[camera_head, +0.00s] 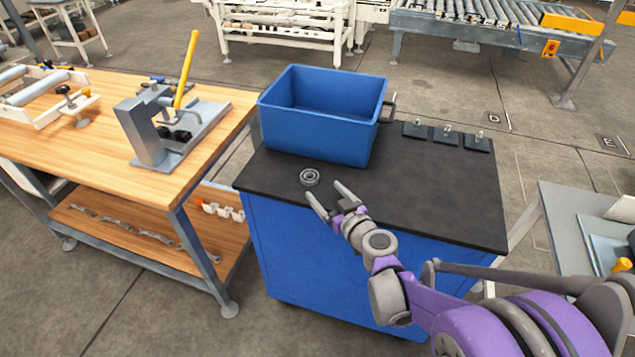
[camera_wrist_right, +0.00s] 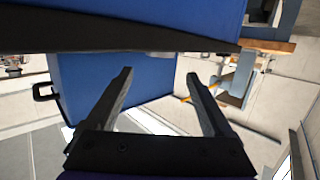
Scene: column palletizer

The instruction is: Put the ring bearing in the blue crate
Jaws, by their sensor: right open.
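The ring bearing (camera_head: 309,177) is a small grey metal ring lying flat on the black top of a blue cabinet, near its left front part. The blue crate (camera_head: 315,137) stands open behind it on the same top; it shows upside down in the right wrist view (camera_wrist_right: 85,75). My right gripper (camera_head: 324,198) is open and empty, just in front and to the right of the bearing, with one fingertip close to it. I cannot tell whether they touch. In the right wrist view, the open fingers (camera_wrist_right: 160,90) point towards the crate. My left gripper is not in view.
The black cabinet top (camera_head: 430,190) is clear on the right. Several small dark pads with metal pieces (camera_head: 447,134) lie at its back right. A wooden workbench (camera_head: 90,145) with a yellow-handled clamp fixture (camera_head: 165,125) stands left. A roller conveyor (camera_head: 470,30) is behind.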

